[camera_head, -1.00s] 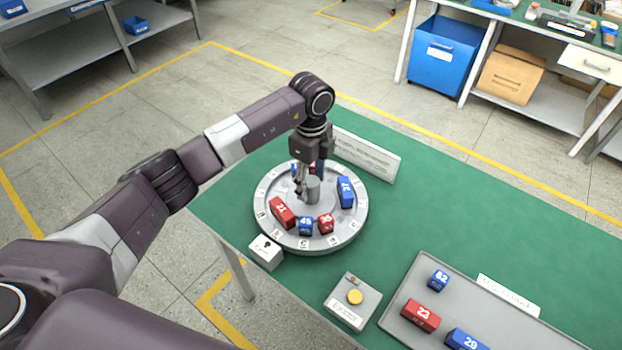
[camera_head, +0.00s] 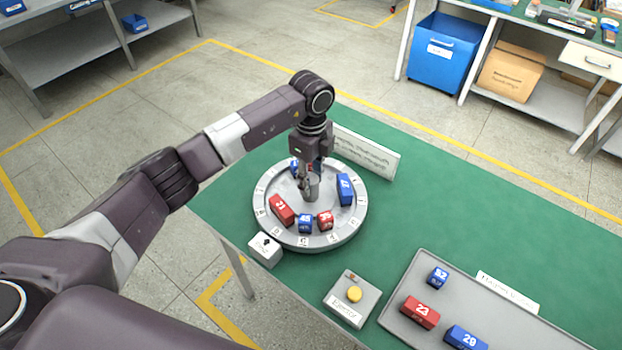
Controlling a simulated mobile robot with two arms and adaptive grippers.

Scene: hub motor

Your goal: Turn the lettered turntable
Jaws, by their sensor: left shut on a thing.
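The round grey lettered turntable (camera_head: 328,240) lies on the green table at its left end. Lettered tags run around its rim. Red and blue numbered blocks stand on it: a red block (camera_head: 282,210), a small blue block (camera_head: 305,223), a small red block (camera_head: 325,220), a taller blue block (camera_head: 345,189) and a blue block (camera_head: 294,168) partly hidden at the back. My right gripper is not in view.
A white box with an arrow (camera_head: 265,249) stands at the turntable's front left edge. A box with a yellow button (camera_head: 354,295) is nearer the front. A grey tray (camera_head: 400,312) holds numbered blocks at right. A white sign (camera_head: 365,152) stands behind the turntable.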

